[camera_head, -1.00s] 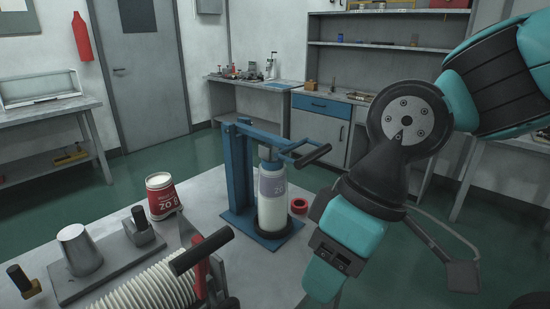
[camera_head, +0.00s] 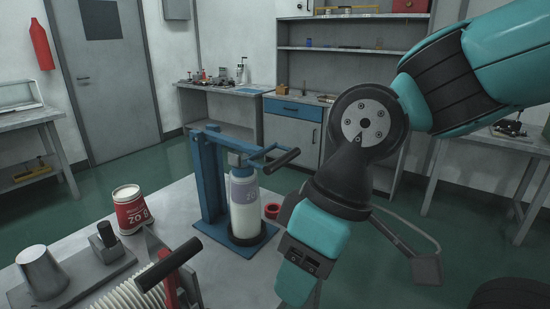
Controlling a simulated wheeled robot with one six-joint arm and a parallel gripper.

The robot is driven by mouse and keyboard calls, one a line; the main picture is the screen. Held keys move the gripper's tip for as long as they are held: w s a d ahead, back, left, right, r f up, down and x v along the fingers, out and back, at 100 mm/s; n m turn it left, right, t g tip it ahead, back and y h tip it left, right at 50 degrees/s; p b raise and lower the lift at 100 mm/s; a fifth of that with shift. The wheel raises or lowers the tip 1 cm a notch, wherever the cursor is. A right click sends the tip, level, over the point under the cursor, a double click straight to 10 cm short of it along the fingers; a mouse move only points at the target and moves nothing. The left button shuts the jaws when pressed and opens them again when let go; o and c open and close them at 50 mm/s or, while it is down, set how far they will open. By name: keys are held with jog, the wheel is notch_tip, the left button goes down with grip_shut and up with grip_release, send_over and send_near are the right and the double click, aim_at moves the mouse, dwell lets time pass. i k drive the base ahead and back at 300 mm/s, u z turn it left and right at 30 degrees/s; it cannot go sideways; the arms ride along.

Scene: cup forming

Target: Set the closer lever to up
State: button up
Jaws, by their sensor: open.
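The closer is a blue upright frame (camera_head: 212,180) on a blue base at the middle of the table. Its lever (camera_head: 282,158) ends in a black grip, sticks out to the right near the top, and looks roughly level. A white bottle with a purple label (camera_head: 244,205) stands upright under the closer's head. My arm comes in from the upper right and its wrist hangs right of the closer, apart from the lever.
A red-labelled cup (camera_head: 131,210), a metal cone (camera_head: 41,272) and a second device with a black-gripped red handle (camera_head: 170,265) stand left and in front. A red ring (camera_head: 271,211) lies right of the bottle. Benches (camera_head: 225,90) line the back wall.

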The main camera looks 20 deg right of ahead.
aim_at(256, 152)
jog(key=z, duration=0.5)
jog(key=k, duration=0.75)
jog(key=z, duration=0.25)
